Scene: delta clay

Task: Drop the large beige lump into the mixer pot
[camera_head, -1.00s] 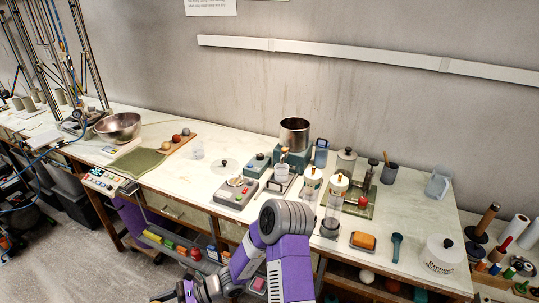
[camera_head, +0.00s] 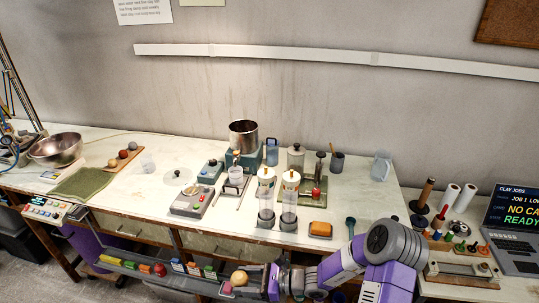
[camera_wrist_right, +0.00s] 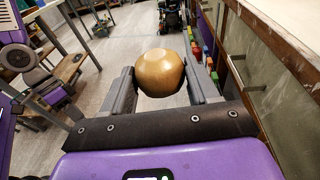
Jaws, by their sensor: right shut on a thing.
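The large beige lump (camera_head: 239,278) is held by my right gripper (camera_head: 256,281), low in front of the table's front edge. In the right wrist view the round, smooth lump (camera_wrist_right: 160,72) sits between the two grey fingers, which press on its sides. The mixer pot (camera_head: 243,137) is a steel pot on a teal base at the back of the table, further back than the gripper and well above it in the picture. Its inside floor is hidden. My left gripper is not seen.
Two clear cylinders with white tops (camera_head: 266,190), a grey scale (camera_head: 192,201) and a small white cup (camera_head: 235,173) stand in front of the pot. A shelf with coloured blocks (camera_head: 195,268) runs below the table edge. A steel bowl (camera_head: 56,150) is at the left.

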